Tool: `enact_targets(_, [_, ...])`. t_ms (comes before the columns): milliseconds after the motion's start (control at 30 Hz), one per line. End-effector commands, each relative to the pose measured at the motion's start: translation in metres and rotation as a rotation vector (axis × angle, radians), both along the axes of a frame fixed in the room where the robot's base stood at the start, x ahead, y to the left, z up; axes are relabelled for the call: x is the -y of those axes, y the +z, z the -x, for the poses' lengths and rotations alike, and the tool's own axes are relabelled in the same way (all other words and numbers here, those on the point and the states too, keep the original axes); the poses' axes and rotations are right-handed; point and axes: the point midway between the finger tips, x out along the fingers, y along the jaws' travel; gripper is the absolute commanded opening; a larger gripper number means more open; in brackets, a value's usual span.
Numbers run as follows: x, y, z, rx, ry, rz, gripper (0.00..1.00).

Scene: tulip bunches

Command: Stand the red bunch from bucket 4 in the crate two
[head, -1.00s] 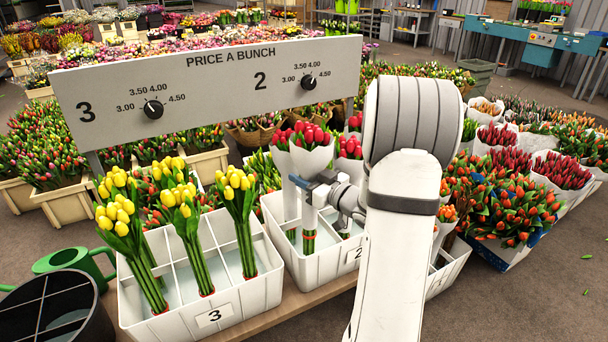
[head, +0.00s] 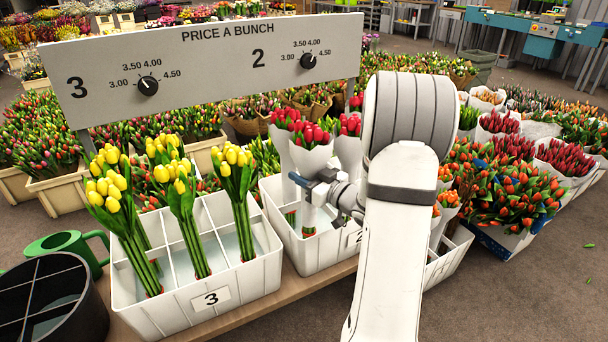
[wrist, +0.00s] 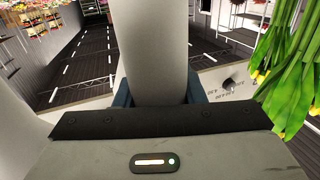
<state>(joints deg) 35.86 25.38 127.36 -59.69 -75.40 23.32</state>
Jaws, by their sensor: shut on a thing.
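My gripper (head: 318,185) is shut on a red tulip bunch (head: 312,160) in a white sleeve. The bunch is upright over the front left part of crate 2 (head: 322,256), its stem ends down inside the rim. I cannot tell if they touch the floor. In the wrist view the pale sleeve (wrist: 158,45) is between my fingers (wrist: 158,92). Two other sleeved red bunches, one at the left (head: 283,120) and one behind (head: 350,127), stand in crate 2. My arm hides the crate's right side. No number 4 is visible.
Crate 3 (head: 238,288) with yellow bunches (head: 183,200) stands just left. A dark divided bucket (head: 50,310) and a green watering can (head: 70,245) are at far left. The price board (head: 205,70) rises behind. Orange tulips (head: 515,200) crowd the right.

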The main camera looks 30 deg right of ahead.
Motion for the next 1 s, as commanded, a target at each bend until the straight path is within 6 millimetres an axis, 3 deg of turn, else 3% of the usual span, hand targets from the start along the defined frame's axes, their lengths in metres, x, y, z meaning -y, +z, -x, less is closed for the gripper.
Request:
enact_targets(600, [0.0,-0.012,0.0,0.001,0.002,0.001,0.04])
enact_targets(633, [0.0,-0.012,0.0,0.001,0.002,0.001,0.37])
enact_targets(933, [0.0,-0.011,0.0,0.0,0.001,0.0,0.61])
enact_targets(1000, [0.0,-0.011,0.0,0.0,0.001,0.0,0.61])
